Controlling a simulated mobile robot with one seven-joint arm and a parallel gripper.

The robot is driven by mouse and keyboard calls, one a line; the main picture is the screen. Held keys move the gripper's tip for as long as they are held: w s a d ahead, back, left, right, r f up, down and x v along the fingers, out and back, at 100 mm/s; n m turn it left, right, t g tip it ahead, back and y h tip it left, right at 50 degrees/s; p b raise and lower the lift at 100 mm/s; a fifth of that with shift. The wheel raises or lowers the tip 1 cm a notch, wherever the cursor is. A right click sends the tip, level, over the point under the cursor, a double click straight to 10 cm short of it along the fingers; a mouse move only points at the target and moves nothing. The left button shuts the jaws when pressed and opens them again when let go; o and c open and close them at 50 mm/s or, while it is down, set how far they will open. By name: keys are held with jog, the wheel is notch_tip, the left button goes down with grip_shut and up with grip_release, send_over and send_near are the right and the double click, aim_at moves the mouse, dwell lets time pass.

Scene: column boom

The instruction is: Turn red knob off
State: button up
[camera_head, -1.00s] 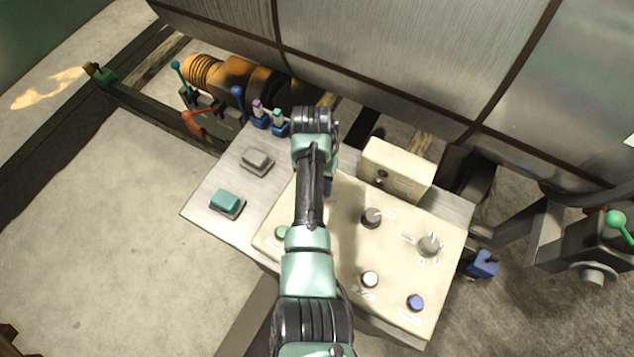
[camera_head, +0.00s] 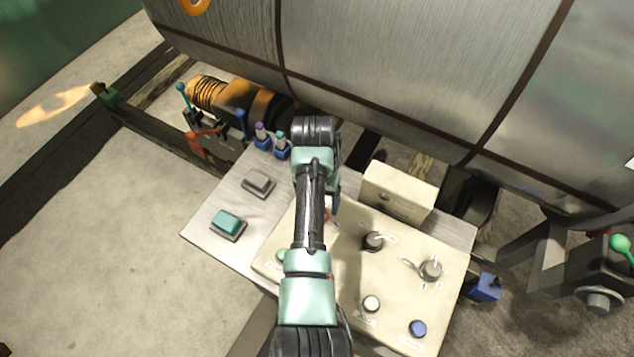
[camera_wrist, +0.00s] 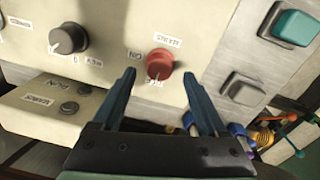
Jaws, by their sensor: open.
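The red knob (camera_wrist: 160,64) sits on the cream panel (camera_wrist: 120,20) in the wrist view, with small labels around it, one reading ON. My gripper (camera_wrist: 160,92) is open, its two dark blue fingers on either side of and just below the knob in the picture, with nothing between the tips. I cannot tell how far the tips are from the panel. In the head view my arm hides most of the knob; a small bit of red (camera_head: 327,215) shows beside my arm.
A dark rotary knob (camera_wrist: 68,38) is left of the red knob in the wrist view. Grey (camera_wrist: 242,90) and teal (camera_wrist: 296,26) buttons are on the right. A raised cream box (camera_head: 400,190) stands at the panel's back. White (camera_head: 371,303) and blue (camera_head: 417,328) buttons are near its front.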

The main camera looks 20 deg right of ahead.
notch_tip(320, 180, up, 10)
jog(key=shift+a+b, duration=0.15)
jog(key=shift+b, duration=0.15)
jog(key=shift+w+f, duration=0.1)
jog(key=shift+w, duration=0.05)
